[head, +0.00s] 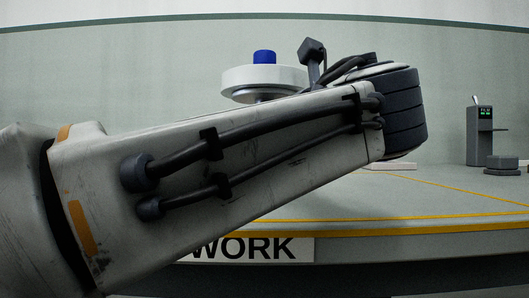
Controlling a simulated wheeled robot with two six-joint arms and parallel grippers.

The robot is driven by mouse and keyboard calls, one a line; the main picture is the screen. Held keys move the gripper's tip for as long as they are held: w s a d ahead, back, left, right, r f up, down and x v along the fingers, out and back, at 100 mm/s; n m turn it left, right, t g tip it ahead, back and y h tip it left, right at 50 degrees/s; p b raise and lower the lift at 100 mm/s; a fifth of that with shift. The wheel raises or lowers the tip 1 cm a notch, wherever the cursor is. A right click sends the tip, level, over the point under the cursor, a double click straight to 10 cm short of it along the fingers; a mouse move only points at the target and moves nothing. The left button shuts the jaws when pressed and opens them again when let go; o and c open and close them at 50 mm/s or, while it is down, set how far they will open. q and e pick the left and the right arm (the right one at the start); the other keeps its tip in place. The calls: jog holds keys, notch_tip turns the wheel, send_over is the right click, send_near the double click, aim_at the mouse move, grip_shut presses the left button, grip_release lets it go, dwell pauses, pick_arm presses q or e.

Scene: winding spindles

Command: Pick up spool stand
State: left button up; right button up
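A round white disc with a blue cap (264,57) and a metallic underside shows behind my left arm. It may be the spool stand or part of it, but I cannot tell. The white disc (242,79) looks level, and its lower part is hidden by my arm. My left arm crosses the view from the left edge to a dark ribbed joint right of centre. Neither gripper's fingers can be made out, and my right arm is not in view.
A work table (450,215) with yellow lines spans the middle and right, with a "WORK" sign (245,249) on its front. A dark grey device (479,135) with a small green display stands at the right, beside a low dark round piece (503,163). The table's right front is clear.

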pick_arm(q)
jog(key=shift+w, duration=0.15)
grip_shut()
jog(key=shift+a, duration=0.1)
dwell(1.3)
